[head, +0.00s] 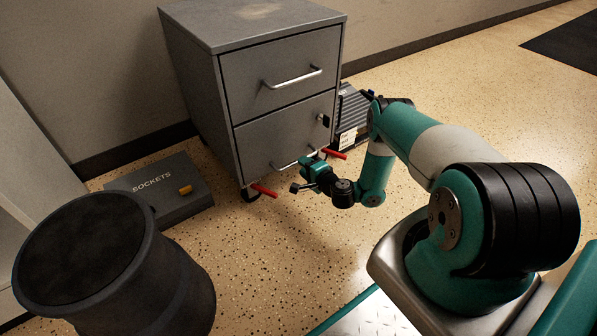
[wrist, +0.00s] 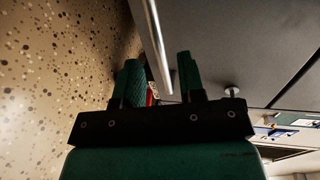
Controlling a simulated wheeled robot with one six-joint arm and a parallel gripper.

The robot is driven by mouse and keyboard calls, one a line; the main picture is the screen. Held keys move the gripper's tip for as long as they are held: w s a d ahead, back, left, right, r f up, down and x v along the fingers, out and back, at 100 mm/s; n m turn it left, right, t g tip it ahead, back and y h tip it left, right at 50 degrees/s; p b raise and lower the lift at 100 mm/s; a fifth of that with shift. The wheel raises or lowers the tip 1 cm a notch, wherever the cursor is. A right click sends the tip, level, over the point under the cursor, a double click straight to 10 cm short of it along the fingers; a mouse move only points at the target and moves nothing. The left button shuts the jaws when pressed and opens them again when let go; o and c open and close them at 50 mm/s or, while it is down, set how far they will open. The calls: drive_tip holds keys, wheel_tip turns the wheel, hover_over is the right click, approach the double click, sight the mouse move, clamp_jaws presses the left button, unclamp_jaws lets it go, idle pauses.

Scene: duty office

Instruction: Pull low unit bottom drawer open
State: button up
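The low unit (head: 215,110) is a grey two-drawer cabinet on casters. Its bottom drawer (head: 275,135) looks flush with the front, with a bar handle (head: 281,167) low on its face, partly hidden by my gripper. My gripper (head: 301,176) is at this handle, low in front of the drawer. In the wrist view the handle (wrist: 155,40) runs between the two green fingers of my gripper (wrist: 160,75). The fingers stand apart, with a gap visible on both sides of the bar.
Red caster levers (head: 264,190) stick out under the unit. A black fitting (head: 323,119) sits on the bottom drawer's right side. A grey SOCKETS box (head: 165,190) and a dark bin (head: 115,265) stand to the left. A dark ribbed object (head: 350,112) is at right. Floor in front is clear.

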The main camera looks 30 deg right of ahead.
drive_tip(key=shift+b+x, duration=2.1)
drive_tip(key=shift+b, duration=0.05)
drive_tip(key=shift+c, duration=0.4)
clamp_jaws()
drive_tip(key=shift+d, duration=0.1)
